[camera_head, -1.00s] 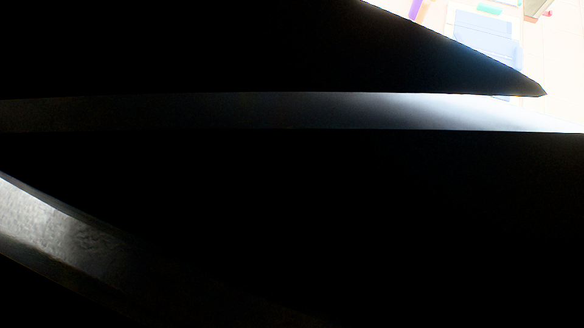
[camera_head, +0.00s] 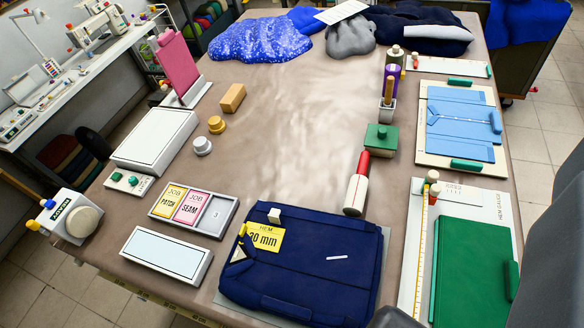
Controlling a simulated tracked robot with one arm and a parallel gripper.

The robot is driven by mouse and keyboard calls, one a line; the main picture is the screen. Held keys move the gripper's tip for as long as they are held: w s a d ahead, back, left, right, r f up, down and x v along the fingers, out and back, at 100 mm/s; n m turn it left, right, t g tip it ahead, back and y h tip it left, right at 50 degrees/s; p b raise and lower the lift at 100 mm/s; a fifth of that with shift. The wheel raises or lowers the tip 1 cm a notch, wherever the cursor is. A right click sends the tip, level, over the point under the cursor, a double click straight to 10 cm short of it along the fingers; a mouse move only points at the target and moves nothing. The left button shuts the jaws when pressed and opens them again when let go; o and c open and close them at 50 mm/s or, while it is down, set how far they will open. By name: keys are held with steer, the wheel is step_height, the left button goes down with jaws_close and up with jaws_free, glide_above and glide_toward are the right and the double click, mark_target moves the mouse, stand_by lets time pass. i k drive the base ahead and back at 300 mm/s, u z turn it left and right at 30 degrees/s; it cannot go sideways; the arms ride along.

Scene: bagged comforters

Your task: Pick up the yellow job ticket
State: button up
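The yellow job ticket (camera_head: 170,199), marked JOB PATCH, lies in the left slot of a grey three-slot tray (camera_head: 189,218) at the left front of the table. A pink ticket (camera_head: 192,208) marked JOB SEAM is in the middle slot. The right slot, marked 3, shows no ticket. Dark grey shapes, likely parts of my own arm or gripper, cut into the lower right corner and right edge, far from the ticket. My fingertips cannot be made out, and nothing is seen held.
A folded navy garment (camera_head: 300,285) with a yellow 20 mm hem card (camera_head: 264,237) lies right of the tray. A white box (camera_head: 157,140), a green-buttoned block (camera_head: 128,182) and a pale panel (camera_head: 166,257) surround the tray. The table's middle (camera_head: 290,120) is clear.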

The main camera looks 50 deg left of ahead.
mark_target(264, 237)
steer(key=k, duration=1.2)
steer(key=u, duration=0.8)
steer(key=i, duration=0.5)
steer(key=z, duration=0.1)
